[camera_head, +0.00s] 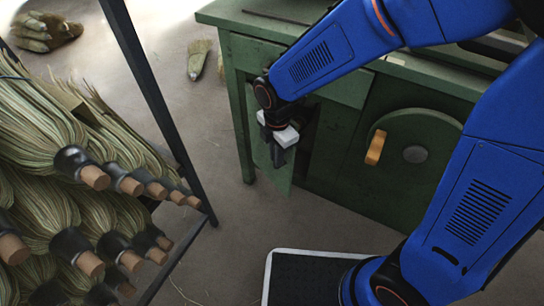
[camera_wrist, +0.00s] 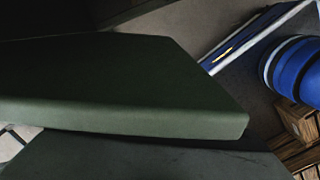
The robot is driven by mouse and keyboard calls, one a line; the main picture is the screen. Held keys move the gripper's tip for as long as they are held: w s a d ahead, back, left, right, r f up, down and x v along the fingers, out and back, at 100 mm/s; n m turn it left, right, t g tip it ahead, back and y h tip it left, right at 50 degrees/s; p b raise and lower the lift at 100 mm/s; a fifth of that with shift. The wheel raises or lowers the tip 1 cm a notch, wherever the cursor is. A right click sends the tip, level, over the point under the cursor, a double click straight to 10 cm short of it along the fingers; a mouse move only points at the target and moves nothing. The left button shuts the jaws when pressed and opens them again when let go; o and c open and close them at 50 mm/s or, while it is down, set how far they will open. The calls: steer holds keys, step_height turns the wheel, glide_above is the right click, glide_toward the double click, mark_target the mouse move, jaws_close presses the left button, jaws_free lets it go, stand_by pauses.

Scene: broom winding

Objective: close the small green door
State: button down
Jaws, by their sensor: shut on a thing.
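The small green door (camera_head: 279,182) is a narrow panel at the left front of the green cabinet. It stands ajar, with a dark gap between it and the cabinet front. My gripper (camera_head: 281,146) points down at the upper part of the door and is shut on it; the exact contact is partly hidden by the pale finger mounts. In the wrist view a dark green panel (camera_wrist: 120,85) lies close across the picture. I cannot tell for sure which part of the cabinet or door that is.
The green cabinet (camera_head: 343,163) has a round cover with an orange handle (camera_head: 376,148). Loose broom heads (camera_head: 199,60) lie on the floor behind. Grey floor (camera_head: 235,225) is clear before the door.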

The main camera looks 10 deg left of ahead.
stand_by(0.3)
steer(key=c, duration=1.8)
jaws_free()
steer(key=shift+d, duration=0.1)
steer(key=shift+o, duration=0.2)
